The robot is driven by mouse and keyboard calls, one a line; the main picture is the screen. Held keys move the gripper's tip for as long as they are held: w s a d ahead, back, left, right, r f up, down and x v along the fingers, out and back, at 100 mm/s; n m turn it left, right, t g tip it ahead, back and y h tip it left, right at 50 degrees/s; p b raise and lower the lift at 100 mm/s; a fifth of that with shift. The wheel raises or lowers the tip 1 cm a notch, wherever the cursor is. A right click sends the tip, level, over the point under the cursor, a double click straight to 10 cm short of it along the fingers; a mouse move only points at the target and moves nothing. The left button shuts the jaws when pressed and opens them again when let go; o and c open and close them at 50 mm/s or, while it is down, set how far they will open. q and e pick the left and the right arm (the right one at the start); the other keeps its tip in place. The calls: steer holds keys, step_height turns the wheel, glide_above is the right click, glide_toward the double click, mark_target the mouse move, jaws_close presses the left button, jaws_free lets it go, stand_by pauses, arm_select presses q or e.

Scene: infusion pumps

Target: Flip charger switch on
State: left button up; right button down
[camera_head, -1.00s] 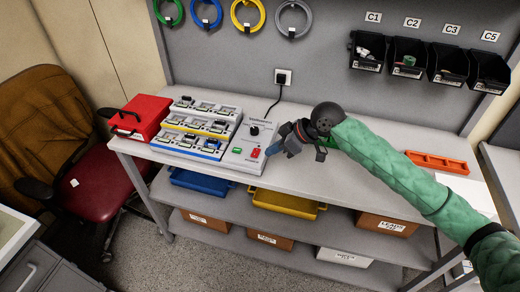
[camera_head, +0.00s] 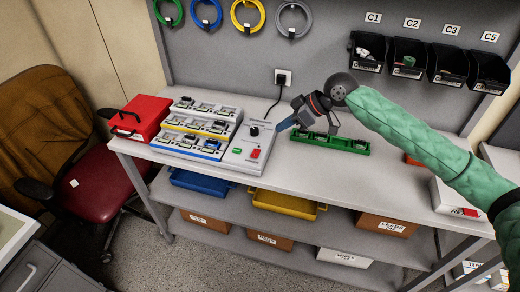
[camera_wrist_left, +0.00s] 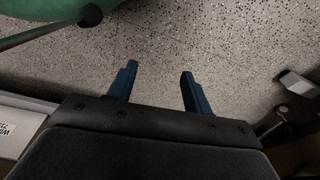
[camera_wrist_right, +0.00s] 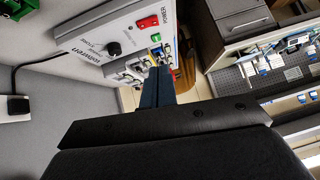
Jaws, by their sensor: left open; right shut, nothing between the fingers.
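The charger is a pale grey control box (camera_head: 243,158) with a black knob (camera_head: 254,131), a red switch (camera_head: 255,153) and a small green element (camera_head: 237,151). It stands beside the racks on the bench. In the right wrist view the red switch (camera_wrist_right: 147,22) lies beyond the fingertips; its rocker position cannot be told. My right gripper (camera_head: 281,127) is shut and empty, up and to the right of the switch, apart from it. It also shows in the right wrist view (camera_wrist_right: 157,72). My left gripper (camera_wrist_left: 157,76) is open and empty above the floor, outside the head view.
Stepped racks (camera_head: 200,128) and a red case (camera_head: 139,117) stand left of the charger. A green tray (camera_head: 333,144) lies to its right. A black cable runs to a wall socket (camera_head: 283,78) behind. Black bins (camera_head: 409,58) hang on the back panel.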

steer(key=b, duration=0.6)
glide_above(251, 155)
steer(key=d, duration=0.3)
step_height(251, 155, down, 7)
steer(key=shift+f, duration=0.15)
steer(key=f+b, duration=0.2)
steer(key=f, duration=0.1)
steer(key=shift+s+f+b, duration=0.2)
steer(key=shift+b, duration=0.15)
arm_select(q)
steer(key=w+d+r, duration=0.2)
steer(key=r, duration=1.2)
steer(key=w+d+r, duration=0.2)
steer(key=w+r, duration=0.1)
steer(key=r, duration=1.1)
steer(key=shift+d+r+g+h, duration=0.2)
steer(key=shift+d+g+h, duration=0.1)
steer(key=shift+d, duration=0.1)
arm_select(e)
steer(key=shift+f, duration=0.15)
